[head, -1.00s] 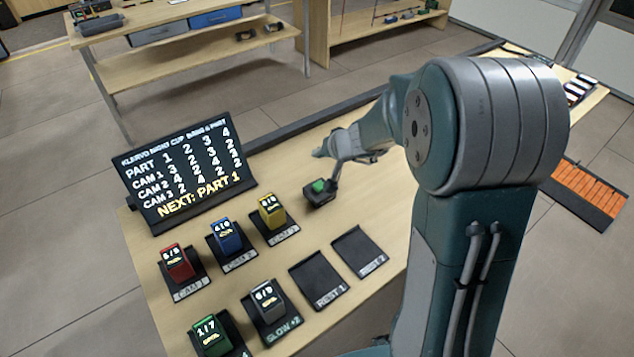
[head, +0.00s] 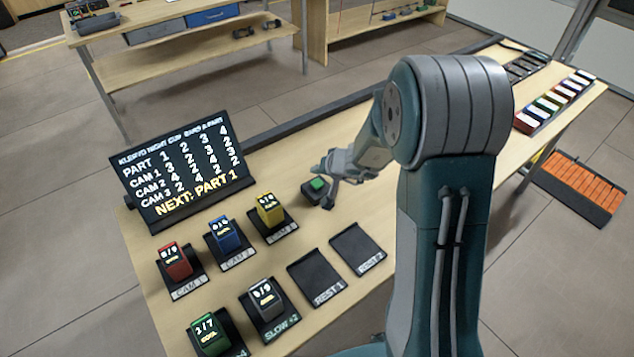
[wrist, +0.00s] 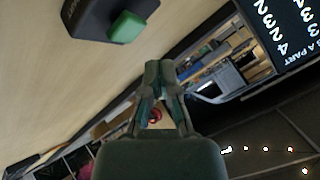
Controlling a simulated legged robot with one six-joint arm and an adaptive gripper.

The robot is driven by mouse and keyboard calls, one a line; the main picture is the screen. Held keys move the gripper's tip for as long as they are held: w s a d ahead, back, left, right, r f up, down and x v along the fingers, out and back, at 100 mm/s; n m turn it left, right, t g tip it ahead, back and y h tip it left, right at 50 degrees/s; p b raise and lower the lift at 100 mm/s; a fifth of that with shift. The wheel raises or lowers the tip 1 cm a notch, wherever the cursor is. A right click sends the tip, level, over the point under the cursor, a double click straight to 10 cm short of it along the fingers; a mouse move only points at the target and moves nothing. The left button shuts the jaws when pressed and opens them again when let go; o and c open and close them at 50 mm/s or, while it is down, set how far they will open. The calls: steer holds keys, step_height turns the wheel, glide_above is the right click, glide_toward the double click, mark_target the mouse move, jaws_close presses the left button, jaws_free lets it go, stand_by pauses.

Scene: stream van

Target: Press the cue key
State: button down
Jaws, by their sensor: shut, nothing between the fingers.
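The cue key is a green button on a dark block (head: 316,185) on the wooden table, right of the display board. It also shows at the top of the wrist view as a green cap (wrist: 127,27) on its dark base. My gripper (head: 328,180) is shut and empty beside the key in the head view, and its fingers overlap the block's edge there. In the wrist view my gripper's fingertips (wrist: 160,66) are together, with a visible gap between them and the green cap. I cannot tell the height above the table.
The board (head: 184,170) reads "NEXT: PART 1". Red (head: 175,262), blue (head: 222,232), yellow (head: 270,210), grey (head: 264,297) and green (head: 209,334) blocks sit on dark stands. Two rest pads (head: 357,248) are empty. Coloured pieces (head: 553,102) line the table's far right.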

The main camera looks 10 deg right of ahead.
mark_target(314, 180)
steer(key=shift+f, duration=1.05)
steer(key=shift+f, duration=0.15)
stand_by(0.6)
steer(key=shift+f, duration=0.2)
steer(key=shift+f, duration=0.55)
stand_by(0.7)
steer(key=shift+r, duration=0.1)
steer(key=shift+s+r, duration=0.1)
steer(key=shift+r, duration=0.75)
steer(key=shift+r, duration=2.5)
